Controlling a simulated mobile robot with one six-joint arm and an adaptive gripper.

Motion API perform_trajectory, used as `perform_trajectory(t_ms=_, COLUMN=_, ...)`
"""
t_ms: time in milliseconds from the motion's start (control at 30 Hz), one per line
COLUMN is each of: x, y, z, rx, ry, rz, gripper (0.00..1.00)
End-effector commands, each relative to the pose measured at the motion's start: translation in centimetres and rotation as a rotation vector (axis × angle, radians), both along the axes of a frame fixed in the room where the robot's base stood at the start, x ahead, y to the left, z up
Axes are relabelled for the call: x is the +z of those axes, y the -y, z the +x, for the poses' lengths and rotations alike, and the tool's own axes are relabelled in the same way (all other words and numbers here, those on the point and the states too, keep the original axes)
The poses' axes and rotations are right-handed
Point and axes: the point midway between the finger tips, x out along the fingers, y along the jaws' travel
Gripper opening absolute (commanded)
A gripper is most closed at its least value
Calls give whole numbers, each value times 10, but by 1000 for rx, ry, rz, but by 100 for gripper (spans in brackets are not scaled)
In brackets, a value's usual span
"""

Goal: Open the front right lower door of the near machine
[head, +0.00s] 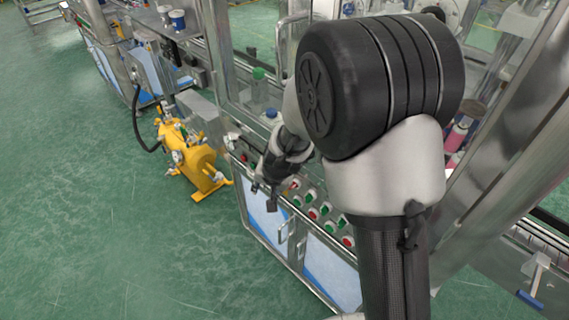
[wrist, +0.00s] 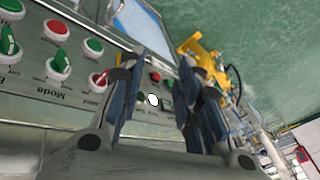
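The near machine's lower front has two blue-panelled doors in steel frames. The right door (head: 332,272) looks closed, and my arm hides part of its right side. The left door (head: 266,218) also looks closed. Upright bar handles stand near the seam between them; the right handle (head: 302,246) is on the right door's left side. My gripper (head: 263,198) is above and left of the handles, in front of the button panel, apart from both doors. In the wrist view my gripper (wrist: 157,88) has its fingers spread with nothing between them. A blue door panel (wrist: 138,20) shows beyond; I cannot tell which.
A sloped panel with red and green buttons and knobs (head: 325,208) runs above the doors, close to my gripper. A yellow pump unit (head: 190,160) stands on the floor to the left. The green floor (head: 130,240) before the doors is clear.

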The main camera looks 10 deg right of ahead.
Motion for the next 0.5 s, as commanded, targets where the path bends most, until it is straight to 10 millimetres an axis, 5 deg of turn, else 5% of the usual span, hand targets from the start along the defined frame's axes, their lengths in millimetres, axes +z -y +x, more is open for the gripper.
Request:
perform_trajectory(t_ms=167, x=-102, y=2, z=12, rx=-137, ry=-48, rz=-51, gripper=31)
perform_trajectory(t_ms=300, x=-180, y=16, z=1, rx=-238, ry=-71, rz=-125, gripper=31)
perform_trajectory(t_ms=500, x=-260, y=43, z=-32, rx=-339, ry=-87, rz=-236, gripper=31)
